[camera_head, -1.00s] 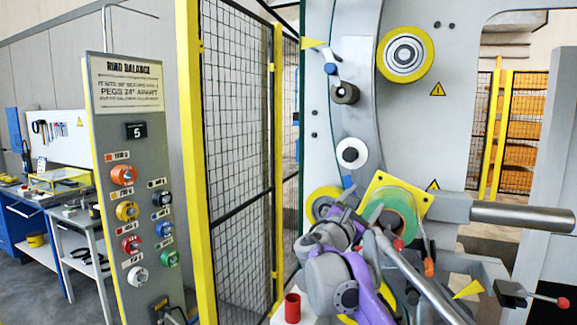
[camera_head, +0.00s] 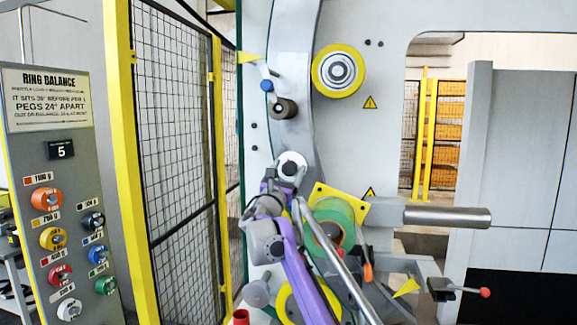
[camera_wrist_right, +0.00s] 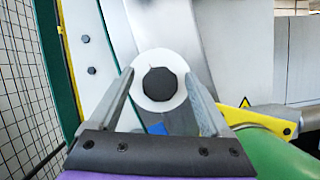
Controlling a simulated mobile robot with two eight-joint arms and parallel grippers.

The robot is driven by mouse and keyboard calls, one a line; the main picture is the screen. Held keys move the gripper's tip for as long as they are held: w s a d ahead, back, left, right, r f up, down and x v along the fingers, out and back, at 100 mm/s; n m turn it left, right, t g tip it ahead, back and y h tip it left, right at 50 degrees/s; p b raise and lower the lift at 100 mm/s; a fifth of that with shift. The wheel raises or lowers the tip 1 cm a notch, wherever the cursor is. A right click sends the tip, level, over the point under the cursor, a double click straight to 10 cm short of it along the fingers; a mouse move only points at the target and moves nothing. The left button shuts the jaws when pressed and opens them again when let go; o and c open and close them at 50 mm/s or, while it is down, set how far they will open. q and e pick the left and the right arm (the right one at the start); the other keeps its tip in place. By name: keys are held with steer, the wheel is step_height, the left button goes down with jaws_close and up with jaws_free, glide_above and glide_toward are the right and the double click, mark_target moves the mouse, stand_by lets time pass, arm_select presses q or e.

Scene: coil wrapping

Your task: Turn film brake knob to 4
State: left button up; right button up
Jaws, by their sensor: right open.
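The film brake knob is a dark many-sided knob on a round white dial (camera_head: 292,166) on the grey curved machine frame. In the right wrist view the dark knob (camera_wrist_right: 160,84) sits centred between the two fingers, with the white dial (camera_wrist_right: 140,98) around it. My right gripper (camera_head: 289,172) is open and in front of the dial, partly covering it in the head view. No finger visibly touches the knob; the remaining gap is hard to judge. No scale numbers are readable on the dial. My left gripper is not in view.
A green film roll (camera_head: 333,225) on a yellow plate (camera_head: 358,206) is right of and below the dial. A grey roller (camera_head: 450,216) sticks out to the right. A mesh fence (camera_head: 180,130) and the ring balance board (camera_head: 47,180) stand left.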

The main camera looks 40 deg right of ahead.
steer(key=shift+w+d, duration=0.2)
steer(key=shift+d, duration=0.05)
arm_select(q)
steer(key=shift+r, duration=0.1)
arm_select(e)
steer(key=shift+s, duration=0.1)
steer(key=shift+c, duration=0.8)
jaws_close()
steer(key=shift+r+m+g+h+p, duration=0.15)
steer(key=shift+m+g+p, duration=0.2)
steer(key=shift+m, duration=0.3)
steer(key=shift+r+m+g+h+p, duration=0.15)
steer(key=shift+m+g+p, duration=0.2)
steer(key=shift+m, duration=0.3)
steer(key=shift+f+m+g, duration=0.1)
steer(key=shift+m+g, duration=0.3)
steer(key=shift+m, duration=0.8)
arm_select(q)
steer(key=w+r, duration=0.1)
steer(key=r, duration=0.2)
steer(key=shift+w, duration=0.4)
arm_select(e)
steer(key=m+g, duration=0.1)
steer(key=m, duration=0.2)
steer(key=m+g, duration=0.2)
steer(key=m, duration=0.1)
steer(key=shift+f+m, duration=0.15)
steer(key=shift+m, duration=0.25)
